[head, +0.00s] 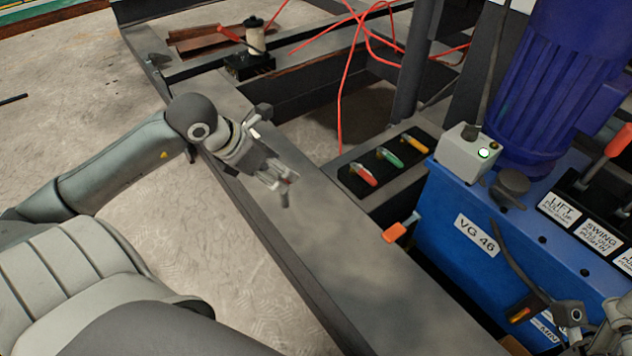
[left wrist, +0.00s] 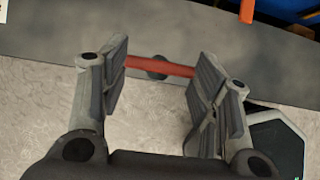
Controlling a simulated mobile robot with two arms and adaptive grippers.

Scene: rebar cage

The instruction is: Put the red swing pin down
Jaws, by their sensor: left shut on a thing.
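My left gripper (head: 284,181) is over the grey beam in the head view. It is shut on the red swing pin. In the left wrist view the pin's red bar (left wrist: 160,66) spans between the two fingers, with a dark round part (left wrist: 157,75) at its middle. In the head view the pin's grey shaft (head: 284,197) points down below the fingers, and its red part is mostly hidden by them. The shaft looks clear of the beam, but the gap is hard to judge. My right gripper (head: 565,317) shows only partly at the lower right, by the blue machine.
A black plate (head: 342,167) on the frame carries red (head: 363,174), green (head: 389,157) and yellow (head: 414,146) handles. An orange handle (head: 396,232) sticks out beside the blue machine (head: 448,195). The beam top (head: 375,290) is clear. Red cables (head: 345,95) hang behind.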

